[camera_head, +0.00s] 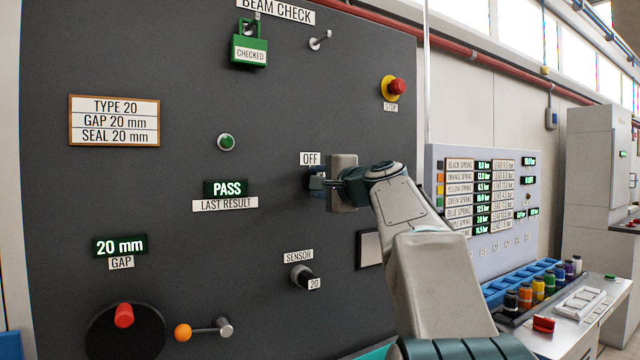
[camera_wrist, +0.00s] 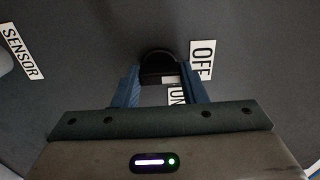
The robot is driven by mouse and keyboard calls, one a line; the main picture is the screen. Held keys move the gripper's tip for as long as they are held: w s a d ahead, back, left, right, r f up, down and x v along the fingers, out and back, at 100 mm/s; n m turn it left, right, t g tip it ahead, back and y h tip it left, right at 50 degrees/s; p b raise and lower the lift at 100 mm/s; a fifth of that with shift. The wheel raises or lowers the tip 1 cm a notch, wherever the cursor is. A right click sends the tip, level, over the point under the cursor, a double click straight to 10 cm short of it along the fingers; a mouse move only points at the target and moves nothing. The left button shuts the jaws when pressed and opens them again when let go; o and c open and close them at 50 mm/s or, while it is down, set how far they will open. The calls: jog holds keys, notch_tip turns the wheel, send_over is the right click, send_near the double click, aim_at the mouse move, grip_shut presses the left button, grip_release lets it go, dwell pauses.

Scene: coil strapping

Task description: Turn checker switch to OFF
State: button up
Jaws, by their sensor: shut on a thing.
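The checker switch is a dark round knob on the dark grey panel, just below the OFF label (camera_head: 310,158). In the wrist view the knob (camera_wrist: 159,66) sits between the two blue fingers of my gripper (camera_wrist: 160,88), with the OFF label (camera_wrist: 201,60) beside it. A second white label (camera_wrist: 177,95), partly hidden and reading something like "ON", shows between the fingers. My gripper (camera_head: 317,180) is at the panel, shut on the knob. In the head view the gripper body hides most of the knob, so its pointing direction cannot be told there.
Below the switch is a SENSOR knob (camera_head: 303,276) set near 20. A red stop button (camera_head: 396,87) is up to the right. A PASS display (camera_head: 230,188) and a green button (camera_head: 226,142) are left.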

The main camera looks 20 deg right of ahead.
jog(key=o, duration=1)
jog(key=s+d+b, duration=0.1)
jog(key=s+d, duration=0.1)
jog(key=s, duration=1.1)
jog(key=shift+s+d, duration=0.25)
jog(key=shift+d, duration=0.1)
